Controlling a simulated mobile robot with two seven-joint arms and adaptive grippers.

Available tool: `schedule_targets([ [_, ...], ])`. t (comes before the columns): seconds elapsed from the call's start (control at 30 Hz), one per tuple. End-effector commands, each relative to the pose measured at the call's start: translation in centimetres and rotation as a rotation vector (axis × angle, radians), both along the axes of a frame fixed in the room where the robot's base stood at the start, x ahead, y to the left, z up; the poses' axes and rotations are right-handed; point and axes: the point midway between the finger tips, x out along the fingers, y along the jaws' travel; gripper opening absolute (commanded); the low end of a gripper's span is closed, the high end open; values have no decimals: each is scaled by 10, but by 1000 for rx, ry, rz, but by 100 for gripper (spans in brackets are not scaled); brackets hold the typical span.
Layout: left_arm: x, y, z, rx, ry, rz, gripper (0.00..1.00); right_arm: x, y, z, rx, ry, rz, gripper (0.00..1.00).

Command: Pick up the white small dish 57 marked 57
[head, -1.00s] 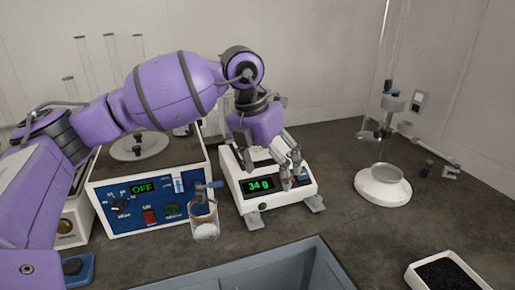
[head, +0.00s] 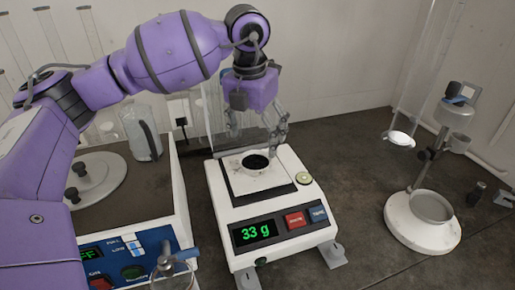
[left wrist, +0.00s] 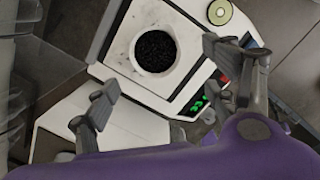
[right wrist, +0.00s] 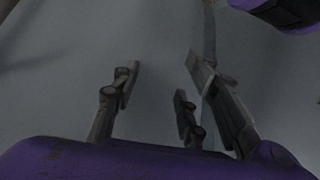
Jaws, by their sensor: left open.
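A white small dish (head: 244,161) holding black grains sits on the pan of the balance. It also shows in the left wrist view (left wrist: 180,52), seen from above. I cannot read a number on it. My left gripper (head: 257,130) is open and points down just above and behind the dish in the head view. In the left wrist view its fingers (left wrist: 170,90) are spread wide, with the dish beyond them and nothing between them. My right gripper (right wrist: 160,85) shows only in the right wrist view, with its fingers apart and empty against a plain grey surface.
The balance (head: 270,213) reads 33 g and has a glass shield behind its pan. A control box (head: 150,215) stands close on its left. A stand with a white round base (head: 420,226) and a clear column are at the right. Dark counter lies between.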

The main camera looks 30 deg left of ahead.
Motion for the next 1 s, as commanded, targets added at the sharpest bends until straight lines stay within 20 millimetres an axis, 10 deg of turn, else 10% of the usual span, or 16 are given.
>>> schedule_targets([
  [1.0, 7, 9, -79, 0, 1, 0, 79, -6, -4, 3, -5, 9, -1, 40],
])
